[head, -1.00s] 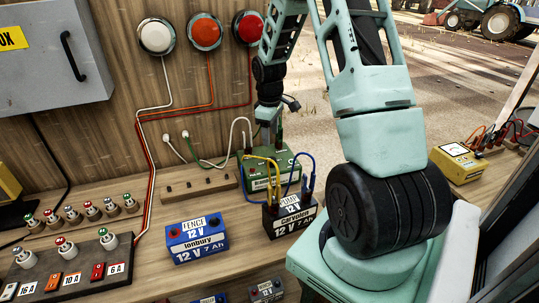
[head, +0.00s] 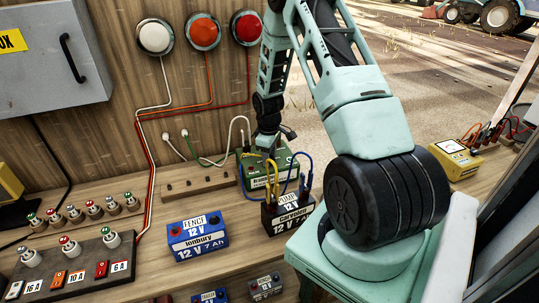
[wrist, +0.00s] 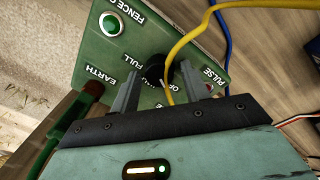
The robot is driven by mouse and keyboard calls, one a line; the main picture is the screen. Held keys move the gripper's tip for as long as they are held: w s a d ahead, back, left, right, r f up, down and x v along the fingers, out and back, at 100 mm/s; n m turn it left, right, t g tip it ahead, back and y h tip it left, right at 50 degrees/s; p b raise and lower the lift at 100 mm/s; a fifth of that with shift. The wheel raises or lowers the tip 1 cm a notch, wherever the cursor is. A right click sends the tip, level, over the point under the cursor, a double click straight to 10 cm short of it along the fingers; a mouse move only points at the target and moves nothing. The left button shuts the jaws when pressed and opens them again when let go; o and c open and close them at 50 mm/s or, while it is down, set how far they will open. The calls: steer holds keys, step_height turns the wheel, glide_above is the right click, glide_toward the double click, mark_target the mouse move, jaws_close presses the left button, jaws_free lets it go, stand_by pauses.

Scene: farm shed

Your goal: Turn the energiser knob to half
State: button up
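The energiser is a green box (head: 252,180) at the back of the bench in the head view, partly hidden by my gripper (head: 266,150).
A yellow lead (wrist: 190,35) crosses the energiser close to the right finger. A blue lead (wrist: 225,45) runs beyond it. A black pump battery (head: 288,215) stands in front of the energiser and a blue fence battery (head: 197,236) to its left. The wooden wall is behind.

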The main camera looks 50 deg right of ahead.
steer(key=c, duration=0.7)
steer(key=shift+o, duration=0.2)
steer(key=m+b, duration=0.2)
steer(key=m, duration=0.3)
steer(key=shift+f+m, duration=0.1)
steer(key=shift+m, duration=0.3)
steer(key=m+b, duration=0.1)
steer(key=m, duration=0.5)
steer(key=shift+d+g+b, duration=0.1)
steer(key=shift+g+b, duration=0.2)
steer(key=shift+b, duration=0.1)
steer(key=o, duration=1)
steer(key=shift+c, duration=0.2)
